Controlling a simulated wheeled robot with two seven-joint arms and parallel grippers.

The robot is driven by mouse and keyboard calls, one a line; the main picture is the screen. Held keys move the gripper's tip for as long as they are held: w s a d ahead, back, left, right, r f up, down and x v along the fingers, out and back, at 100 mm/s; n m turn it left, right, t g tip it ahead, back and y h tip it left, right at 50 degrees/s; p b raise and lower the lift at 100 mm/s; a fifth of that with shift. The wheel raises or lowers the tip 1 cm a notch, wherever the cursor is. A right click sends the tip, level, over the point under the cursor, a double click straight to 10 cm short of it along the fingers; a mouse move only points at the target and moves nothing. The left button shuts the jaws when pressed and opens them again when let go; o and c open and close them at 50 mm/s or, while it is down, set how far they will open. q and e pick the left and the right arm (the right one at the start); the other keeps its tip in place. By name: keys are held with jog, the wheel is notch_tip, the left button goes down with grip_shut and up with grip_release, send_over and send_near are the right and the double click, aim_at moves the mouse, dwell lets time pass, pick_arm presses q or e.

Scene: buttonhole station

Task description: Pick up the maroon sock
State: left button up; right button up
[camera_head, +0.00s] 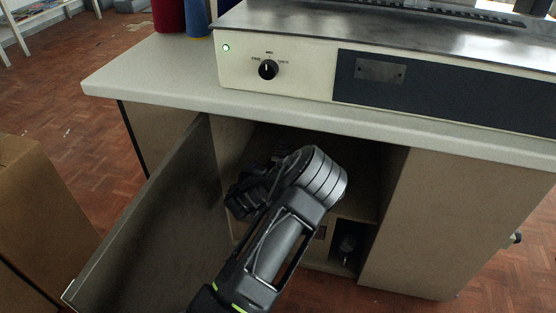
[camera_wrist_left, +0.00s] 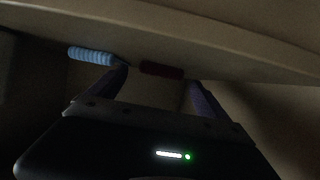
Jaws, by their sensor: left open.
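The maroon sock (camera_wrist_left: 161,70) shows in the left wrist view as a small dark red shape on the dim shelf inside the cabinet. It lies ahead of my left gripper (camera_wrist_left: 157,80), in the gap between the two fingertips as seen from the wrist. The fingers are apart with nothing visibly held. In the head view my left arm reaches into the open cabinet, with the left gripper (camera_head: 245,192) dark and partly hidden by the wrist. I cannot clearly make out the sock in the head view. My right gripper is in neither view.
The cabinet door (camera_head: 150,225) stands open on the left. The countertop (camera_head: 150,75) overhangs the opening and carries a machine (camera_head: 290,70). A cardboard box (camera_head: 40,220) stands at far left.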

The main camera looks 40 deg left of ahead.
pick_arm(q)
jog(key=shift+x, duration=1.05)
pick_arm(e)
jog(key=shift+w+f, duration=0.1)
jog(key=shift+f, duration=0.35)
pick_arm(q)
jog(key=shift+c, duration=0.6)
jog(key=c, duration=1.3)
